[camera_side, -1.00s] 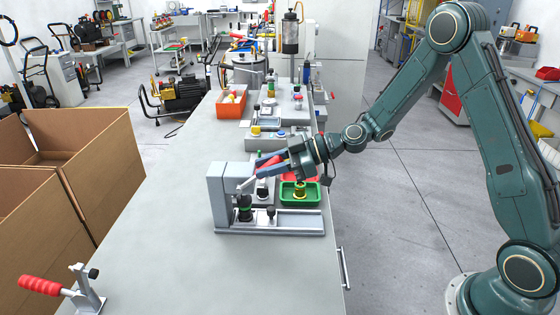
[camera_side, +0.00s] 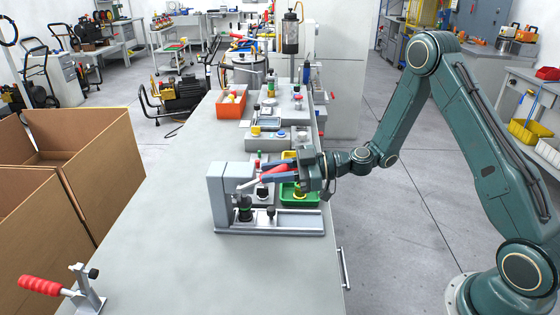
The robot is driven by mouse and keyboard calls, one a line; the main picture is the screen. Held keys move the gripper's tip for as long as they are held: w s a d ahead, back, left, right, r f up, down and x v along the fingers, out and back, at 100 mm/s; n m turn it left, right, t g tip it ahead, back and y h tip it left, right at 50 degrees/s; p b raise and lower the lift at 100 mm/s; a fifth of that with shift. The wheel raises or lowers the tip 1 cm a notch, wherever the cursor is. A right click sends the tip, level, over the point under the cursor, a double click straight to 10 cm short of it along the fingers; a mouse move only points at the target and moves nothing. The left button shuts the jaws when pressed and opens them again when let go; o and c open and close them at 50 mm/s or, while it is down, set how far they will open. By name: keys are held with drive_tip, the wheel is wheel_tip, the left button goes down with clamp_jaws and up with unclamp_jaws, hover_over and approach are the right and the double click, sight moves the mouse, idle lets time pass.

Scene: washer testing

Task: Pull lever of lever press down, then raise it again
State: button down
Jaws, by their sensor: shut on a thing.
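The grey lever press (camera_side: 222,197) stands on the workbench, with a flat base and an upright block at its left. Its lever has a light metal rod (camera_side: 249,183) and a red handle (camera_side: 272,172). The lever points right and slightly up from the block. My gripper (camera_side: 276,172) is shut on the red handle, coming in from the right. A dark part with a green ring (camera_side: 244,208) stands under the press head on the base.
A green tray (camera_side: 305,201) with a yellow-ringed part sits just behind the press. Testing devices and an orange bin (camera_side: 231,101) stand farther back. A red-handled toggle clamp (camera_side: 62,289) is at the front left. The bench left of the press is clear.

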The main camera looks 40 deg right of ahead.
drive_tip(key=c, duration=1.2)
unclamp_jaws()
drive_tip(key=shift+s+d, duration=0.1)
drive_tip(key=shift+v, duration=6.8)
